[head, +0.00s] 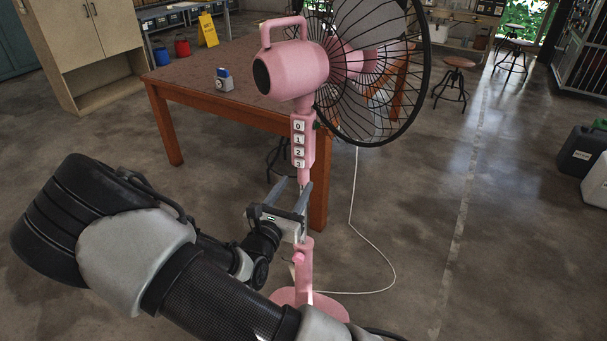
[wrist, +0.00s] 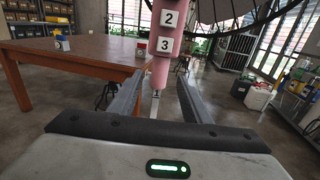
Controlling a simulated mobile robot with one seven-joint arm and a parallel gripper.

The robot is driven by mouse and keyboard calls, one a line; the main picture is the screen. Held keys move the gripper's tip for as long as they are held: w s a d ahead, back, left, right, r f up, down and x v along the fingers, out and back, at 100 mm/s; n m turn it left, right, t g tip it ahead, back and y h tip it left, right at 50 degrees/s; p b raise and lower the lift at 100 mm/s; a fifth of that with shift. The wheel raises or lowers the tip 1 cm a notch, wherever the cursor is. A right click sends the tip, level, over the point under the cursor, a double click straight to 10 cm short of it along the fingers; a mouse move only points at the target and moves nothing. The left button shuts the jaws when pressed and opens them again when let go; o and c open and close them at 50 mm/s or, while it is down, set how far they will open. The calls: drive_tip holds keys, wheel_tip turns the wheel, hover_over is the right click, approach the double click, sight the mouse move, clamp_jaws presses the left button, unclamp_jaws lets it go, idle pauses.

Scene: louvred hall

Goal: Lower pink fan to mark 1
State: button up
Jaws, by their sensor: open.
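The pink fan (head: 291,70) stands upright on a round pink base (head: 285,297), with a black wire cage. Its pink upper column carries buttons 0, 1, 2 and 3 (head: 299,140). Below, a thin inner pole runs into a pink lower tube (head: 305,268) with a small pink knob (head: 298,257). My gripper (head: 297,184) is open, at the pole below the buttons. In the wrist view the column (wrist: 162,45) shows between my gripper's (wrist: 157,84) spread fingers, apart from both. A small label that looks like a 1 (wrist: 156,93) shows on the pole; other marks are hidden.
A brown table (head: 215,90) stands behind and left, with a small blue-and-white item (head: 224,79) on it. A white cord (head: 390,262) loops over the floor at right. Stools (head: 455,82) and dark jugs (head: 580,150) stand farther right. The floor between is open.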

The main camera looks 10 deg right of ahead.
sight(301, 177)
drive_tip(key=b+x, duration=0.1)
drive_tip(key=x, duration=0.4)
drive_tip(key=shift+f+b, duration=0.15)
drive_tip(key=shift+b, duration=0.15)
drive_tip(key=shift+a, duration=0.1)
drive_tip(key=shift+p+x, duration=0.3)
drive_tip(key=shift+x, duration=0.5)
drive_tip(key=shift+c, duration=0.5)
clamp_jaws()
